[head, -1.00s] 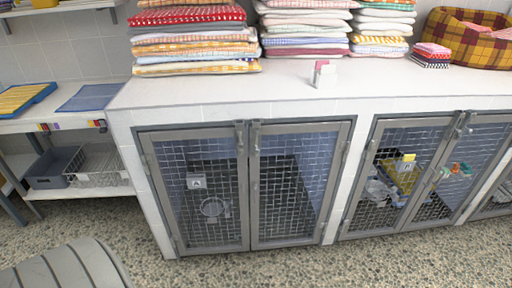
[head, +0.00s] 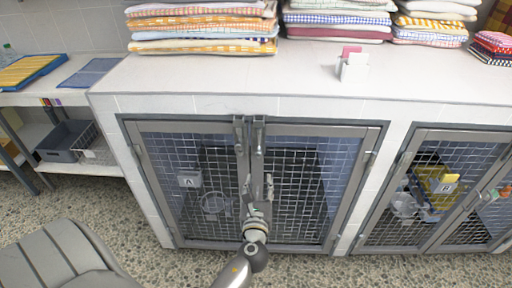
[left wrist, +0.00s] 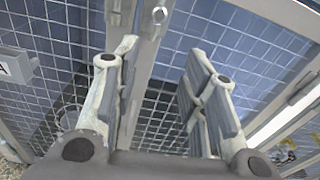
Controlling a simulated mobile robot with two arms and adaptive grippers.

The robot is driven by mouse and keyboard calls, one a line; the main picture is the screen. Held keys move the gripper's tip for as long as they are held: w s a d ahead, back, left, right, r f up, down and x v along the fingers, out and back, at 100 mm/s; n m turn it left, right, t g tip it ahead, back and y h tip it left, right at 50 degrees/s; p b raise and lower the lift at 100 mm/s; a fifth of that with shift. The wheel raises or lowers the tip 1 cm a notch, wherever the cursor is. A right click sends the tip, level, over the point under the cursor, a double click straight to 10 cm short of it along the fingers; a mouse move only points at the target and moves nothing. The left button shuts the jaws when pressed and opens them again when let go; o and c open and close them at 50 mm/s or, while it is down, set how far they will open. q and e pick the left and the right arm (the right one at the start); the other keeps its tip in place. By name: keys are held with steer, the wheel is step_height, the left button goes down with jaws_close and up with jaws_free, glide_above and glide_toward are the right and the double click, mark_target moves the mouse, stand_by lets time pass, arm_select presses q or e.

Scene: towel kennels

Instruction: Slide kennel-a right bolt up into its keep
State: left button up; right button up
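Kennel-a (head: 150,150) is the double-door cage under the counter with an "A" tag (head: 188,180) on its left door. Both mesh doors look closed. The right bolt (head: 259,140) is a grey metal piece high on the right door's inner upright, beside a similar left bolt (head: 239,135). My left gripper (head: 258,184) is in front of the meeting uprights, below the bolts. In the left wrist view my left gripper (left wrist: 160,75) is open, its fingers either side of the right upright (left wrist: 146,60); a round-ended bolt part (left wrist: 159,15) shows above. My right gripper is out of view.
Folded towels (head: 203,28) and a small card holder (head: 353,66) sit on the counter (head: 240,80). The pebbled floor between is mostly clear.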

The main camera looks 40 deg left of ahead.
mark_target(258, 155)
arm_select(q)
steer(key=shift+y, duration=0.5)
steer(key=r+x, duration=0.1)
steer(key=x, duration=0.6)
steer(key=r+b+x, duration=0.1)
steer(key=x, duration=0.3)
steer(key=shift+s+a+r, duration=0.1)
steer(key=shift+a+r, duration=0.2)
steer(key=shift+c, duration=0.2)
jaws_close()
